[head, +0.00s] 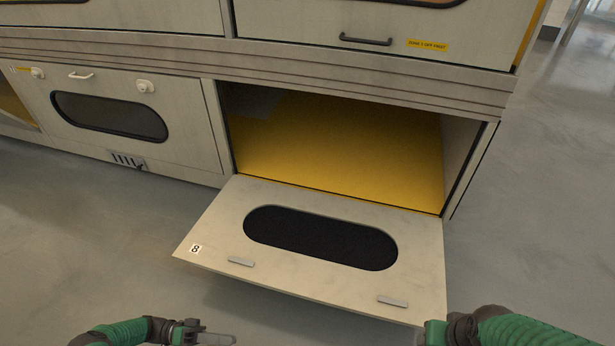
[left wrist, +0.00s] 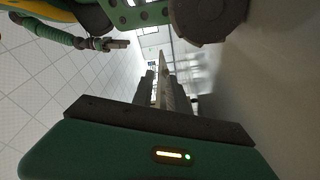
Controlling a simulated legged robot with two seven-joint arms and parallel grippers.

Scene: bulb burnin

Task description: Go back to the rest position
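My left gripper (head: 216,338) is at the bottom edge of the head view, in front of and apart from the lowered door (head: 205,230). In the left wrist view its fingers (left wrist: 168,92) stand apart, with a pale edge-on panel, perhaps the door, showing beyond them. I see nothing held in it. My right gripper (head: 428,335) is at the bottom of the head view near the door's right corner, mostly cut off. An arm with a gripper (left wrist: 117,44) shows at upper left in the left wrist view; its finger gap is too small to judge.
The door marked 8 lies folded down before an open compartment with an empty-looking yellow floor (head: 340,150). A closed cabinet door (head: 190,130) with a dark window is at left. A drawer front (head: 370,25) is above. Grey floor (head: 80,240) is clear at left and right.

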